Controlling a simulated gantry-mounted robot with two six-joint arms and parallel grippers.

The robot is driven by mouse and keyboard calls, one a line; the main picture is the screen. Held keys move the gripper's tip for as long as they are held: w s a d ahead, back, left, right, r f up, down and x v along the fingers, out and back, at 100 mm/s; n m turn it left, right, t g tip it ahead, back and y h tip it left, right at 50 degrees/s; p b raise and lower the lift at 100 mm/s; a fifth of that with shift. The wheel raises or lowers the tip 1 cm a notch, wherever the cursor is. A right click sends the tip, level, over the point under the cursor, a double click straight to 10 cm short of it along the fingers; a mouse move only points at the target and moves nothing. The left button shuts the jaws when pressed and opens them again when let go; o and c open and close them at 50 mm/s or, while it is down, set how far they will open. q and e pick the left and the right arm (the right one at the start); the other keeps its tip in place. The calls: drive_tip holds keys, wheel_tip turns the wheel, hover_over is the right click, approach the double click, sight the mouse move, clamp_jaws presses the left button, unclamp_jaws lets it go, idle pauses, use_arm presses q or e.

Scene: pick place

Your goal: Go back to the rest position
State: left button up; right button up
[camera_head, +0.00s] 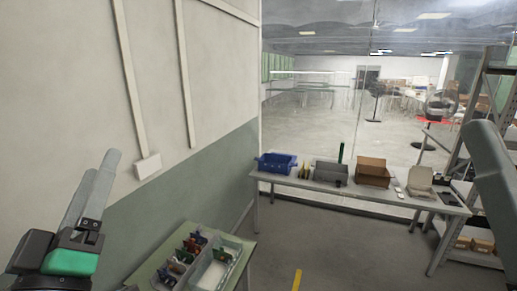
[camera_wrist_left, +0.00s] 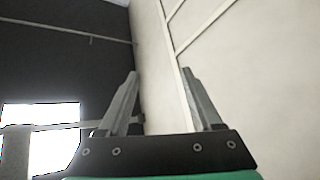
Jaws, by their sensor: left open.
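My left gripper (camera_head: 100,164) is raised at the lower left of the head view, in front of the pale wall. Its two grey fingers point up. In the left wrist view, the left gripper (camera_wrist_left: 160,75) has its fingers apart with only the wall visible between them, so it is open and empty. A grey link of my right arm shows at the right edge of the head view. The right gripper is out of view.
A near table (camera_head: 245,246) holds a grey tray of small coloured items and a pale bin. A far table (camera_head: 310,184) carries a blue crate (camera_head: 277,163), a grey bin (camera_head: 331,172) and a brown box (camera_head: 373,172). A metal shelf stands at right. Floor between is clear.

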use_arm(q)
drive_tip(key=s+d+r+m+t+h, duration=0.4)
drive_tip(key=s+r+m+h, duration=0.3)
drive_tip(key=s+m, duration=0.4)
wheel_tip(320, 180, up, 16)
drive_tip(key=y+p, duration=0.1)
drive_tip(key=p, duration=1.4)
drive_tip(key=shift+s+a+n, duration=0.15)
drive_tip(key=shift+s+n, duration=0.15)
